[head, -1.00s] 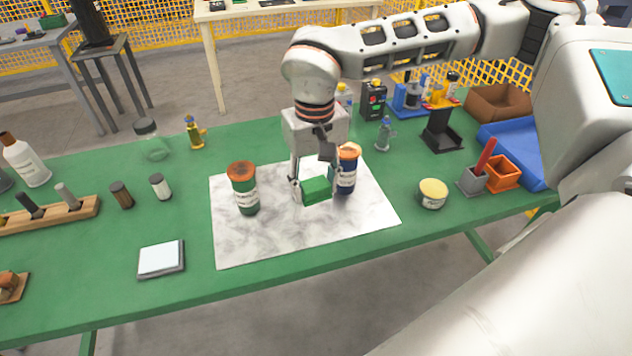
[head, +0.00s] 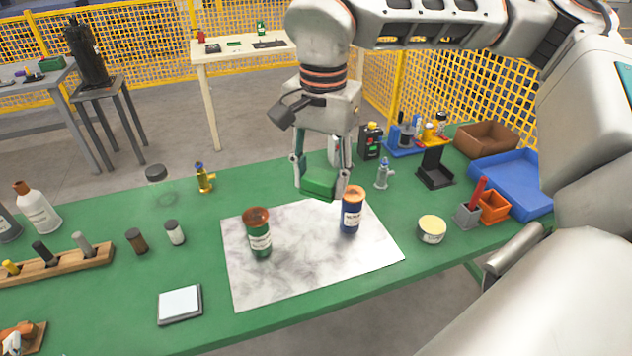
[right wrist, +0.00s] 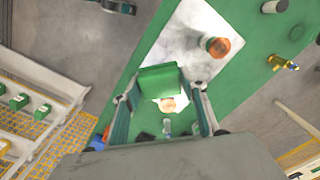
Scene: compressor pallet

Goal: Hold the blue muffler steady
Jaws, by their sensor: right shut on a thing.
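The blue muffler (head: 350,214) is a blue can with an orange top and a white label. It stands upright on the white marbled sheet (head: 300,278). My right gripper (head: 319,183) is shut on a green block (head: 318,182), held above the sheet, up and to the left of the blue muffler in the head view and apart from it there. In the right wrist view the block (right wrist: 159,80) sits between the fingers and an orange top (right wrist: 168,105) shows just below it. A green can with a rust-coloured top (head: 258,234) stands upright on the sheet's left. My left gripper is not in view.
A cream-lidded tin (head: 432,229), a grey cup (head: 467,215), an orange bin (head: 493,207) and a blue tray (head: 520,188) lie to the right. A small valve-like fitting (head: 383,173) stands behind the sheet. The sheet's front is clear.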

